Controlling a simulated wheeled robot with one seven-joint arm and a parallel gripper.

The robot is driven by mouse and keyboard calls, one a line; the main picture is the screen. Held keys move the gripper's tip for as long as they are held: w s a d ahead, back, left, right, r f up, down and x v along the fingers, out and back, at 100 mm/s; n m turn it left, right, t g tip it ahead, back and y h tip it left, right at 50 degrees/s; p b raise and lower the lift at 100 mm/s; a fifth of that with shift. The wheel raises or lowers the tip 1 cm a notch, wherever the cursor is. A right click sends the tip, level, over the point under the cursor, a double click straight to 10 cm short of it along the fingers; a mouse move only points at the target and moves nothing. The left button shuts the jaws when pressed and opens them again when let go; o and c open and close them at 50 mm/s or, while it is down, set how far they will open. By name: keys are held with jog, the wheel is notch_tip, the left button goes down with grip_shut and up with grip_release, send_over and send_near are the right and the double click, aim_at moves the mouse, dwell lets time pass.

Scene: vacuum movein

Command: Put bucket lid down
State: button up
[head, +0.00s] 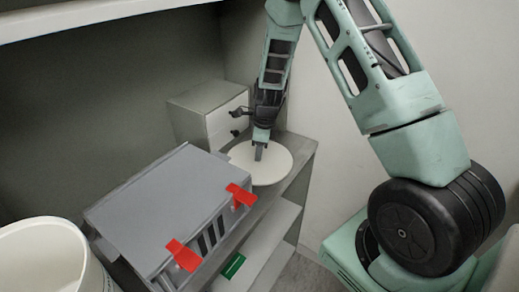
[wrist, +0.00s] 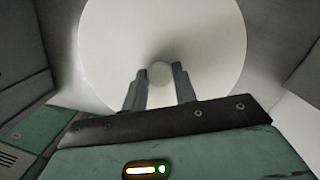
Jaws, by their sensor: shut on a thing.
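The bucket lid (head: 277,170) is a round, off-white disc, lying about flat at shelf-top height at the right end of the shelf unit. It fills much of the wrist view (wrist: 205,45), with a round knob (wrist: 160,72) at its middle. My gripper (head: 259,152) points down onto the lid. In the wrist view, my gripper's fingers (wrist: 160,88) stand on either side of the knob, shut on it. I cannot tell whether the lid's underside touches the shelf. An open white bucket (head: 45,258) stands at the lower left.
A grey case with red latches (head: 160,210) sits on the shelf left of the lid. A small white drawer box (head: 208,112) stands behind the lid. The shelf's right edge (head: 306,165) is close to the lid. A green item (head: 233,266) lies on a lower shelf.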

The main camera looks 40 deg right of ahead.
jog(key=o, duration=1)
jog(key=shift+f, duration=0.1)
